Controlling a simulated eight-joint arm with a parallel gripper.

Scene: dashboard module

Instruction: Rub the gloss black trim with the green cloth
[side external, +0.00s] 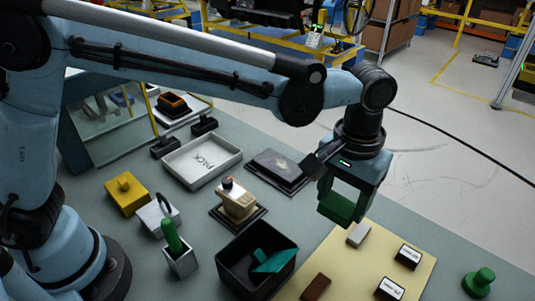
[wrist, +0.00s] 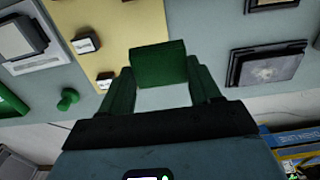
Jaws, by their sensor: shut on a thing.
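My gripper (side external: 343,205) has green fingers and is shut on a dark green block-shaped piece, which seems to be the folded green cloth (wrist: 158,62). In the wrist view the piece sits between the two fingertips. The gripper is above the yellow mat's far edge, apart from the trim. A dark panel with a glossy, smudged top, likely the gloss black trim (side external: 279,170), lies on the bench left of the gripper in the side view. It also shows at right in the wrist view (wrist: 266,66).
The yellow mat (side external: 345,262) bears a grey block (side external: 358,235), a brown block (side external: 316,287) and labelled pieces. A black bin (side external: 237,268) holds a teal piece (side external: 272,262). A beige item (side external: 238,203) on a dark base stands near the trim. A white tray (side external: 185,174) lies beyond.

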